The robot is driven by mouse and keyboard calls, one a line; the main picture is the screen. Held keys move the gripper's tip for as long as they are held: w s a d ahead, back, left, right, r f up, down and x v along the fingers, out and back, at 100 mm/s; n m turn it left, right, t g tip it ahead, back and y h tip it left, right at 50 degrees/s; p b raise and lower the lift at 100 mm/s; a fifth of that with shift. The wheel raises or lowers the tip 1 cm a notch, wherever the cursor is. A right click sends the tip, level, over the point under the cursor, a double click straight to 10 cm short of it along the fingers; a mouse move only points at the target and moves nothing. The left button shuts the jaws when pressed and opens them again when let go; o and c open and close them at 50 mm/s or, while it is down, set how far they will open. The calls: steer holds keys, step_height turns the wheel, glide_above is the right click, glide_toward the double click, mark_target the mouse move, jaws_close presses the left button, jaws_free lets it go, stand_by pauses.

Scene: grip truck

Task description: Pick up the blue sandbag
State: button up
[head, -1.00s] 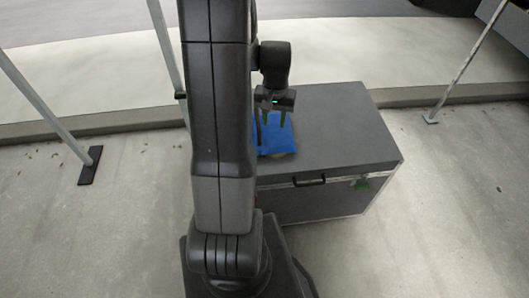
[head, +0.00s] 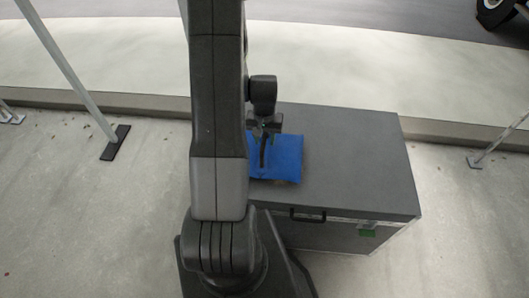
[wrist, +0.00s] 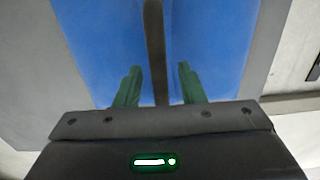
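The blue sandbag (head: 285,154) lies flat on top of a grey case, near its left front part, partly behind my arm in the head view. It fills much of the wrist view (wrist: 100,45), with a dark strap (wrist: 154,45) running down its middle. My gripper (wrist: 160,86) is open, its two green fingers apart, one on each side of the strap in the picture. In the head view my gripper (head: 265,148) is over the sandbag. I cannot tell whether the fingertips touch the bag.
The grey case (head: 355,165) has a black front handle (head: 307,215) and a green label (head: 367,232); its top is bare right of the bag. Metal stand legs stand at left (head: 75,85) and right (head: 500,138). A kerb runs behind. A wheel shows at top right.

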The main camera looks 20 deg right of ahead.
jaws_close()
steer(key=shift+w, duration=0.1)
stand_by(1.4)
